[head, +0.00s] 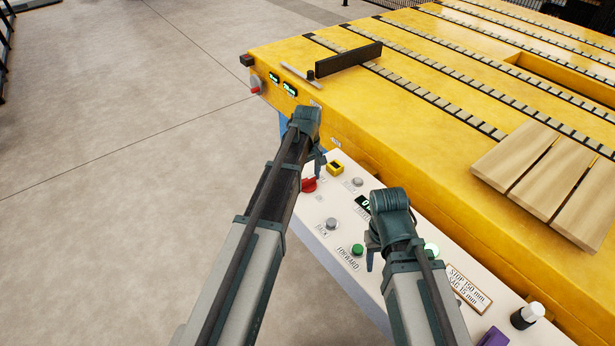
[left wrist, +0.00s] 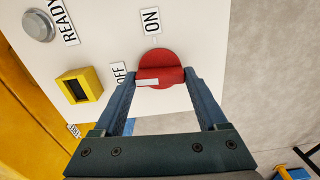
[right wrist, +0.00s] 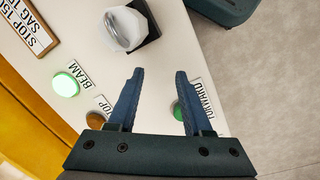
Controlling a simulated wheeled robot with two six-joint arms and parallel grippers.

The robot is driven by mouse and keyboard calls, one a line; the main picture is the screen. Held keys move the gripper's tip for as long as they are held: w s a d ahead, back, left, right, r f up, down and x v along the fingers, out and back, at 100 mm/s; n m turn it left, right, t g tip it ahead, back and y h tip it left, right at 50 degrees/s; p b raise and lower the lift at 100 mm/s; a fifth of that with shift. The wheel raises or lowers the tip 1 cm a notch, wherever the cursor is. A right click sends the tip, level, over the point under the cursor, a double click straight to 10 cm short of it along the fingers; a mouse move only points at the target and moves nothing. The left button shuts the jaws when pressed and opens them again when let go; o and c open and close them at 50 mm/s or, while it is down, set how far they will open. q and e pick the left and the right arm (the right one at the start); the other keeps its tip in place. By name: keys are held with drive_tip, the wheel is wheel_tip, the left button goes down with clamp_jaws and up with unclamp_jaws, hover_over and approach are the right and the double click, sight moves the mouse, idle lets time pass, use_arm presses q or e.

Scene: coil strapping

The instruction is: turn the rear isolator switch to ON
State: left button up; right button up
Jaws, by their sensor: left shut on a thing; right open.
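The red rotary isolator switch (left wrist: 160,67) sits on the white control panel (left wrist: 190,22), with a white pointer bar on its handle. The bar points left, toward the OFF label (left wrist: 118,73); the ON label (left wrist: 151,21) is above the switch in the left wrist view. My left gripper (left wrist: 160,82) is shut on the switch handle, one finger on each side. In the head view the switch (head: 309,185) is partly hidden by my left gripper (head: 316,168). My right gripper (head: 372,257) is open and empty over the panel; its fingers (right wrist: 158,78) also show in the right wrist view.
Near the switch are a yellow-framed block (head: 335,167) and a grey READY button (head: 357,182). The green FORWARD button (head: 357,249) and lit green BEAM button (right wrist: 66,84) lie near my right gripper. A white knob (head: 534,311) stands farther right. The yellow machine (head: 400,120) borders the panel.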

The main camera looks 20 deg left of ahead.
use_arm(q)
drive_tip(key=m, duration=0.8)
drive_tip(key=shift+m, duration=0.4)
drive_tip(key=m, duration=0.4)
drive_tip(key=shift+m, duration=2.1)
drive_tip(key=o, duration=1.3)
drive_tip(key=shift+r, duration=0.1)
